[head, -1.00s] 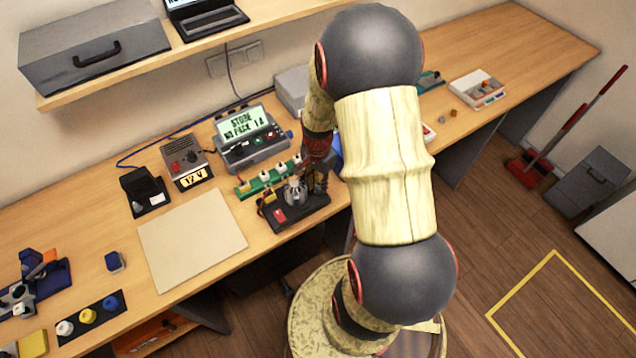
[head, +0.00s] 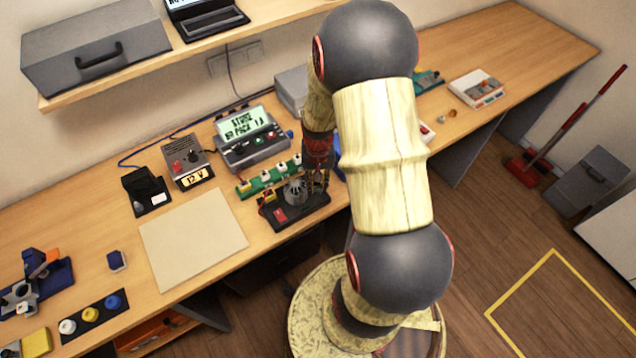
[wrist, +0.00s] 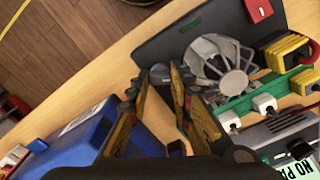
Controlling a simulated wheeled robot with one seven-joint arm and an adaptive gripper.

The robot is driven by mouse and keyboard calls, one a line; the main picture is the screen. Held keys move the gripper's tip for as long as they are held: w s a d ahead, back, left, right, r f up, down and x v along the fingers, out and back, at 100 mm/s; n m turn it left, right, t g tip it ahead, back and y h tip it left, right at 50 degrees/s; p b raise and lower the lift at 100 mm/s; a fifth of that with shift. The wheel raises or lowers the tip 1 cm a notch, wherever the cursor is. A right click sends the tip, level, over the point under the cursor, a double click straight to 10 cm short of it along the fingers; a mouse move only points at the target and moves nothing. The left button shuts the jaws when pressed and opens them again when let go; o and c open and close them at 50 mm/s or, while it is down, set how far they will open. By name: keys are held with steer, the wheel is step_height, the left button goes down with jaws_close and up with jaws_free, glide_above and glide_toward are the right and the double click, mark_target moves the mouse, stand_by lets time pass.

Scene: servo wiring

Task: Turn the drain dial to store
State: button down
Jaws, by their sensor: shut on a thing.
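The drain unit is a low black base (head: 300,214) with a round grey fan-like part (head: 294,190) on it. It also shows in the wrist view as a black base (wrist: 165,45) with the grey spoked part (wrist: 218,62). My gripper (head: 318,186) is down at the right end of this base. In the wrist view its two fingers (wrist: 158,74) close on a small grey piece at the base's edge, seemingly the dial. The fingers hide most of it, and its pointing direction cannot be read. The tester's screen (head: 243,124) reads STORE and NO PACK.
A green strip (head: 268,178) with white plugs lies just behind the base. A blue box (wrist: 75,140) stands close beside my gripper. A power supply (head: 187,162) reads 12 V. The pale mat (head: 192,236) to the left is empty.

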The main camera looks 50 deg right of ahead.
mark_target(318, 186)
stand_by(0.3)
steer(key=c, duration=1.6)
jaws_free()
steer(key=shift+r, duration=0.1)
steer(key=shift+r, duration=3.9)
